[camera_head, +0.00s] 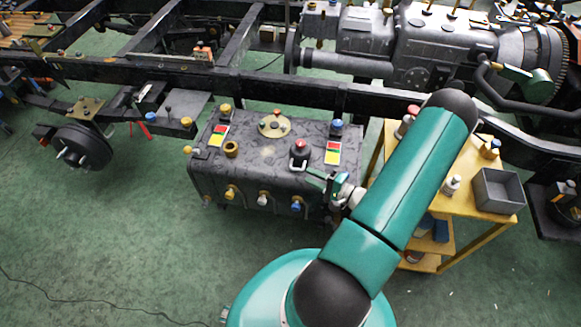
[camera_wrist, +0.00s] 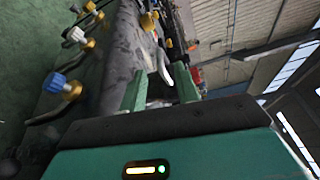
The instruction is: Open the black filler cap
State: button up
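The black filler cap (camera_head: 299,149), with a red top, stands upright on the upper face of the dark tank (camera_head: 255,170), near its right end. A pale loop sits at the cap's front side; a pale curved piece (camera_wrist: 163,66), likely this loop, shows beyond the fingers in the wrist view. My gripper (camera_head: 318,179) is just to the lower right of the cap, over the tank's front right edge. In the wrist view my gripper's green fingers (camera_wrist: 161,82) are spread apart, and I see nothing clamped between them. Whether a finger touches the cap or loop cannot be told.
A yellow cart (camera_head: 462,207) with a grey bin (camera_head: 497,190) stands right. Chassis rails run behind.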

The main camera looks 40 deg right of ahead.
aim_at(291, 167)
jog(key=x, duration=0.8)
jog(key=shift+w+a, duration=0.2)
jog(key=shift+w, duration=0.1)
jog(key=shift+c, duration=0.2)
grip_shut()
